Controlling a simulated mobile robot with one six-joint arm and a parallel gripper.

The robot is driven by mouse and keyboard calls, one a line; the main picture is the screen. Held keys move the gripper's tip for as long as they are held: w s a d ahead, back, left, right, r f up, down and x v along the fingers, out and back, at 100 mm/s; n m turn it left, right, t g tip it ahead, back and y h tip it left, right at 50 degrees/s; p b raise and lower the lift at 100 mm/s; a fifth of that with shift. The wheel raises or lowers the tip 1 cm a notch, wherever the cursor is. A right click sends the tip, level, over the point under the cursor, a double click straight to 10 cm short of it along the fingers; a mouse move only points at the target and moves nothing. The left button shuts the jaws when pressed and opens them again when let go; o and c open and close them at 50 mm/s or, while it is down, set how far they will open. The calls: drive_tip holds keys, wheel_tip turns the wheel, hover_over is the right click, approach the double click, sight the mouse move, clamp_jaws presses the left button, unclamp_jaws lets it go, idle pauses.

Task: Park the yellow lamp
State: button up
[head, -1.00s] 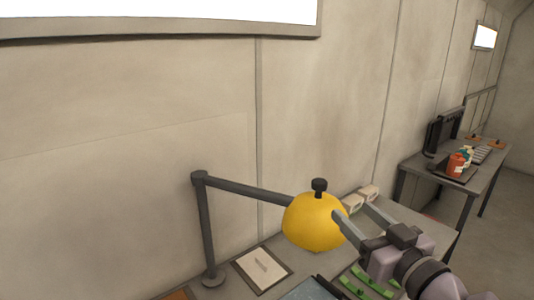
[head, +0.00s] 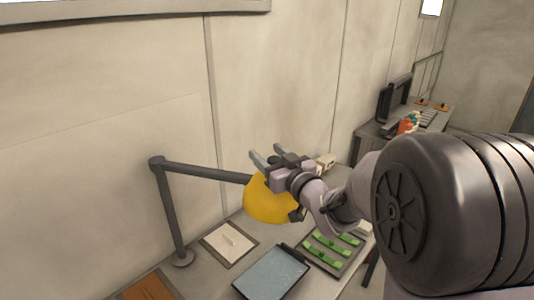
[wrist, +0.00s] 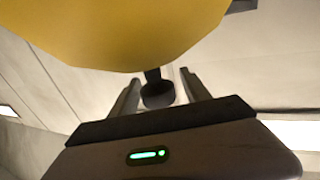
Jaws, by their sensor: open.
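The yellow lamp shade (head: 268,203) hangs at the end of a dark grey jointed arm (head: 205,173), which rises from a round foot (head: 183,259) on the table by the wall. My gripper (head: 267,155) is open at the top of the shade and covers part of it in the head view. In the wrist view the yellow shade (wrist: 110,30) fills the upper part. A dark knob (wrist: 157,94) on the shade shows between my two open fingers (wrist: 160,92). I cannot tell whether a finger touches it.
A framed pale plate (head: 228,243), a blue-grey tray (head: 271,272), a rack with green pieces (head: 333,246) and a brown board (head: 147,288) lie on the table below the lamp. A second table (head: 372,130) with a monitor is at the far right.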

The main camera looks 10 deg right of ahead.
clamp_jaws()
idle(1.4)
